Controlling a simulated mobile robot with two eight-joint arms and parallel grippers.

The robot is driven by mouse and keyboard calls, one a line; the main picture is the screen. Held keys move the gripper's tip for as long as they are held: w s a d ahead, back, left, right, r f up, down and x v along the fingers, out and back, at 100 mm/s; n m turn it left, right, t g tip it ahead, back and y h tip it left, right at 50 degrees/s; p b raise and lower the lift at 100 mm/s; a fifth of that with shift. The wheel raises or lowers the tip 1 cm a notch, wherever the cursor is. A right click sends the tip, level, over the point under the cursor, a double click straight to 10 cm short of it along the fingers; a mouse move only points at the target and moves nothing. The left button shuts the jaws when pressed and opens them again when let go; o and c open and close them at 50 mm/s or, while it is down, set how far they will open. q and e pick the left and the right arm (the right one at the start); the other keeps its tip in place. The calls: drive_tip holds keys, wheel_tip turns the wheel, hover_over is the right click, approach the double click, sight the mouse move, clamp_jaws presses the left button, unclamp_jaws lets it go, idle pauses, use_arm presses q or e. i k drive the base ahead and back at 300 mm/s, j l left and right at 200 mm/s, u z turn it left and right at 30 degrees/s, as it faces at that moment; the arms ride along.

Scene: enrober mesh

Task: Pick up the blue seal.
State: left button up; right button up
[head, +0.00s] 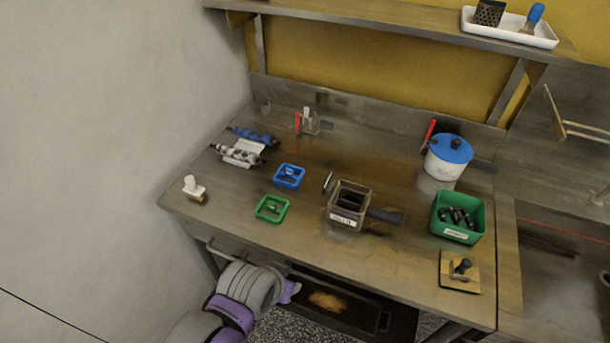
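A small blue square frame (277,179), which looks like the blue seal, lies flat on the steel table, left of the middle. A dark piece shows inside it. A similar green square frame (262,216) lies just in front of it, apart from it. My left arm comes in from the bottom left, grey and purple. Its purple end (289,291), where my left gripper is, is low in front of the table's front edge, well away from the blue seal. Its fingers cannot be made out. My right gripper is out of view.
A clear labelled box (345,220) with dark contents stands right of the seals. A green bin (457,234), a white pot with blue lid (445,168) and a wooden block with knob (447,279) are at right. Rolls (240,154) lie behind left; a white-handled brush (193,187) stands at the left edge.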

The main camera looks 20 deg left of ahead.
sight(288, 169)
drive_tip(key=u, duration=0.6)
drive_tip(key=i+j+u, duration=0.1)
drive_tip(key=u, duration=0.25)
drive_tip(key=i+j+u, duration=0.15)
drive_tip(key=u, duration=0.25)
drive_tip(key=i+j+u, duration=0.2)
drive_tip(key=u, duration=0.15)
